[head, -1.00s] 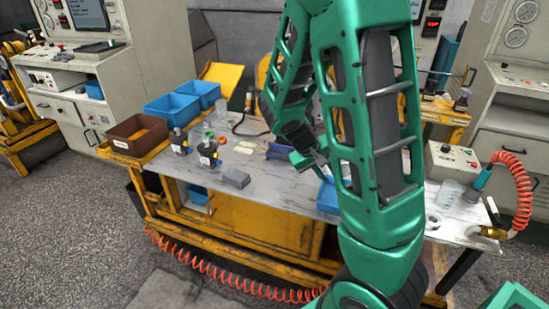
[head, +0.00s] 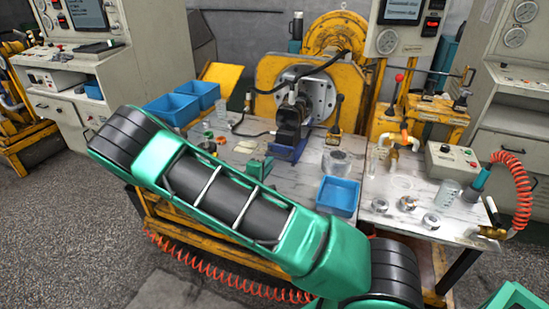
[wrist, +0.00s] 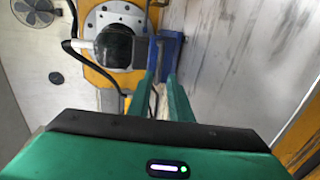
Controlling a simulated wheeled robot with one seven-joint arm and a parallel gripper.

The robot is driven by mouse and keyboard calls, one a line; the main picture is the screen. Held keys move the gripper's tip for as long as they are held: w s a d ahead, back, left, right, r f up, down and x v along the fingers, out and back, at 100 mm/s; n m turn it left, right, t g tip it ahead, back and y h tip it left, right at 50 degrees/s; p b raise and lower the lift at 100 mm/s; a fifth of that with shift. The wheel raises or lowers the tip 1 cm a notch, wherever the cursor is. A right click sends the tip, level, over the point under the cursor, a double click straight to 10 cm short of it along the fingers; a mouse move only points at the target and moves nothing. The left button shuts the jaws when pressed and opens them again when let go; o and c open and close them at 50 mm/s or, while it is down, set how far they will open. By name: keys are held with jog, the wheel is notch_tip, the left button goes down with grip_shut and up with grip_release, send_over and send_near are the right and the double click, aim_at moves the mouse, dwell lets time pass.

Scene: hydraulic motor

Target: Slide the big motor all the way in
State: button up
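The big motor (head: 288,124) is a dark cylinder in a blue cradle (head: 283,151), in front of a grey round flange (head: 318,92) on the yellow stand. The motor also shows in the wrist view (wrist: 115,48), close to the flange (wrist: 124,18); whether they touch is unclear. My gripper (wrist: 160,77) has two green fingers apart with nothing seen between them. Its tips are near the blue cradle (wrist: 169,52), to the side of the motor. In the head view my gripper (head: 257,166) shows partly, left of the cradle; my arm hides the rest.
A black hose (head: 325,64) arches above the motor. A lever (head: 338,105) stands right of it. A blue tray (head: 338,195) and a metal ring (head: 336,162) are on the table at right. Two blue bins (head: 172,108) stand at left.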

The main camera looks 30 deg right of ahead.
aim_at(277, 155)
jog(key=x, duration=1)
jog(key=shift+w+d, duration=0.25)
jog(key=shift+w, duration=0.1)
jog(key=shift+f, duration=0.1)
grip_shut()
